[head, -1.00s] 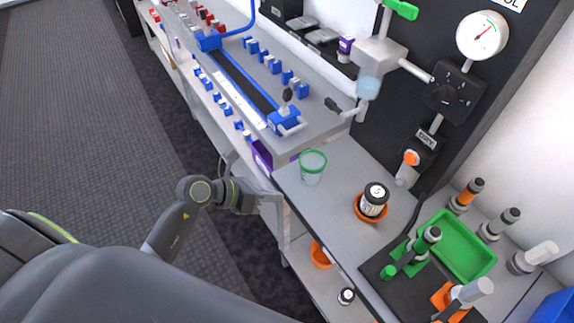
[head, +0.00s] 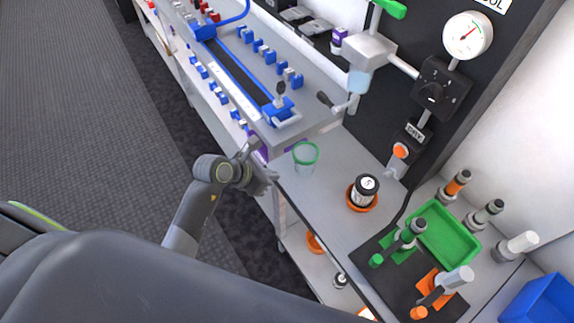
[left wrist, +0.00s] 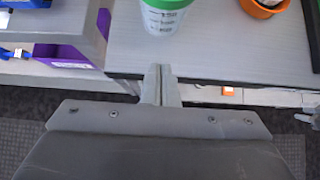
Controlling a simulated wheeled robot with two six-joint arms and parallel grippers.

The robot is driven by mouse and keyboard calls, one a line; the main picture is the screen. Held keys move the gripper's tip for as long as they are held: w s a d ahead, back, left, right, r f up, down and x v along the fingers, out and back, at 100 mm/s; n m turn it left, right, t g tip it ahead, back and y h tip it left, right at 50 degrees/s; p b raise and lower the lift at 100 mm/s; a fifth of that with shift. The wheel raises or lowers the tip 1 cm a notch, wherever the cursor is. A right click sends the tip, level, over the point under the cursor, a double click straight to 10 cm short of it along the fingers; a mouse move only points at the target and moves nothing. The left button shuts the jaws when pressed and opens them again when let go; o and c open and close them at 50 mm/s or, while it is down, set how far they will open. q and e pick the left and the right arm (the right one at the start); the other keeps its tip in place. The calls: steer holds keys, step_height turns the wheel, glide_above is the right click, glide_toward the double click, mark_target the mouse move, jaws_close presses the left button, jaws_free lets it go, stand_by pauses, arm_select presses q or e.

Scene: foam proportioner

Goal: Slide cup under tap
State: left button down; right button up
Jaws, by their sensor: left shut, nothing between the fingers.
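The cup (head: 305,160) is clear with a green rim. It stands upright on the grey counter, near the counter's left edge. In the left wrist view the cup (left wrist: 163,20) shows printed measuring marks and stands just beyond my fingertips. The tap (head: 368,52) is a grey block with a green handle (head: 390,8) and a translucent outlet (head: 358,82), mounted on the dark panel above and right of the cup. My left gripper (head: 270,182) is at the counter edge, left of the cup and apart from it. Its fingers (left wrist: 158,75) are shut and empty. My right gripper is out of view.
A green tray (head: 448,234) and several nozzles stand farther right. A raised bench with a blue frame (head: 278,112) lies behind and left. The counter between cup and jar is clear.

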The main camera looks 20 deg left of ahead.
mark_target(296, 169)
arm_select(q)
steer(key=shift+w+d+f+p, duration=0.2)
steer(key=shift+w+d+p, duration=0.1)
steer(key=shift+w+d, duration=0.35)
steer(key=shift+w+d+f+p, duration=0.25)
steer(key=shift+w+d+p, duration=0.15)
steer(key=shift+w, duration=0.35)
steer(key=shift+w+d+f+p, duration=0.25)
steer(key=shift+w+d, duration=0.3)
steer(key=shift+w, duration=0.15)
